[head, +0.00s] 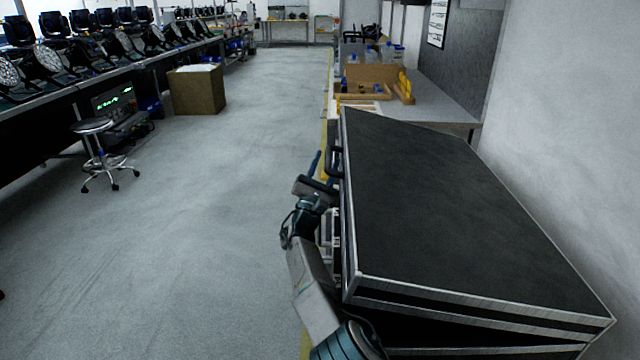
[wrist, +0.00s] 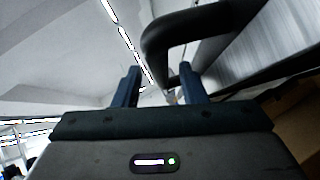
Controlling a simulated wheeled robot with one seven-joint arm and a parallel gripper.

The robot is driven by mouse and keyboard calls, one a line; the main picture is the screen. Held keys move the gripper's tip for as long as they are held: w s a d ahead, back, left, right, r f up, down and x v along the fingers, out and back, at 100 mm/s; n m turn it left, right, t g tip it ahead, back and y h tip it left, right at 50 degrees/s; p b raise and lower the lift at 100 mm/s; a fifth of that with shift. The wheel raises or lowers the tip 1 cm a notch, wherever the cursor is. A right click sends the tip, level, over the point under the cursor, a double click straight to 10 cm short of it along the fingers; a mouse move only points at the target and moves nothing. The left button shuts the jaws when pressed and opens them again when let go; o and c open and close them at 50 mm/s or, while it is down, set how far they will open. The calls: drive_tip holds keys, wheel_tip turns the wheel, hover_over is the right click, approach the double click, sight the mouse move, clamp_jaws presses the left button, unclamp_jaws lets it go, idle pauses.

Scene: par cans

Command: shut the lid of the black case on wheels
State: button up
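The black case on wheels (head: 385,335) stands at the right in the head view, mostly hidden under its lid. Its lid (head: 450,210) is black with silver edges. The lid is partly raised, with a dark wedge-shaped gap below its near edge, wider at the left and narrowing towards the wall. My gripper (head: 322,167) is at the left side of the case, near a black handle (head: 334,150). In the wrist view my gripper (wrist: 160,78) has its two blue fingers apart, and the curved handle (wrist: 155,45) rises just beyond them. Whether they touch it is unclear. The wheels are hidden.
A workbench (head: 440,105) with a cardboard box (head: 372,75) stands behind the case. A wall is close on the right. Clear floor (head: 200,230) lies to the left, with a stool (head: 95,127), a brown carton (head: 197,92) and a long bench of lamps further left.

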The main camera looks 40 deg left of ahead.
drive_tip(key=p+v, duration=0.1)
drive_tip(key=v, duration=1.2)
drive_tip(key=shift+f+p, duration=0.3)
drive_tip(key=shift+s+d, duration=0.1)
